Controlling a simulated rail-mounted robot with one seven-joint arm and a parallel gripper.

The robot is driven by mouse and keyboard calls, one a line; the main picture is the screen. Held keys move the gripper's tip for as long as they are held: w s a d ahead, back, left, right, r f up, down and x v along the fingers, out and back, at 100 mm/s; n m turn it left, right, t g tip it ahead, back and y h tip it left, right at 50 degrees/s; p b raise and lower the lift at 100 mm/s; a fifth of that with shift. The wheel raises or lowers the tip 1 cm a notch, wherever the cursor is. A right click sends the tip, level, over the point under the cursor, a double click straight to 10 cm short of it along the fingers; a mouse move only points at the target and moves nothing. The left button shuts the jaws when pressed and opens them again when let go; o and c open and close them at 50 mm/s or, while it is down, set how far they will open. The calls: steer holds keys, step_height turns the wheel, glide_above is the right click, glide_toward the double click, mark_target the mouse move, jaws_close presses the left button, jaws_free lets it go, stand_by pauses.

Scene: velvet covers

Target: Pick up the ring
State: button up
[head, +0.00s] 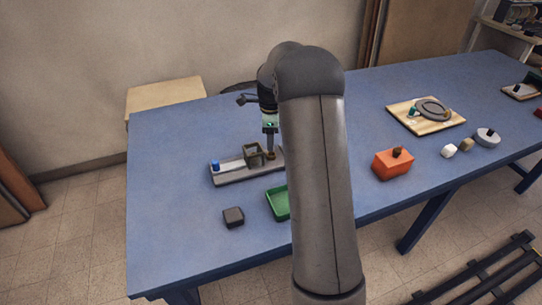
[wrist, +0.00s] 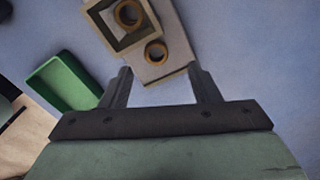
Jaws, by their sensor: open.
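A brown ring (wrist: 155,43) lies on a pale board (wrist: 170,73) in the wrist view, just ahead of my fingertips. A second brown ring (wrist: 118,14) shows within a square frame (wrist: 97,17) on the same board, near the top edge. In the head view the board (head: 232,176) lies on the blue table with the square frame (head: 250,160) standing on it. My gripper (wrist: 159,72) is open, with nothing between its fingers. In the head view my gripper (head: 270,148) is low over the board's right end, partly hidden by my arm.
A green tray (head: 278,204) lies in front of the board, partly behind my arm. A dark block (head: 233,218) is left of it. A blue peg (head: 215,166) stands at the board's left end. An orange box (head: 392,166) and wooden board (head: 404,119) are right. The table's left side is clear.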

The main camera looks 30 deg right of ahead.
mark_target(271, 154)
steer(key=f, duration=0.5)
steer(key=shift+s+f, duration=0.3)
steer(key=shift+f, duration=0.05)
steer(key=shift+a, duration=0.1)
steer(key=c, duration=1.1)
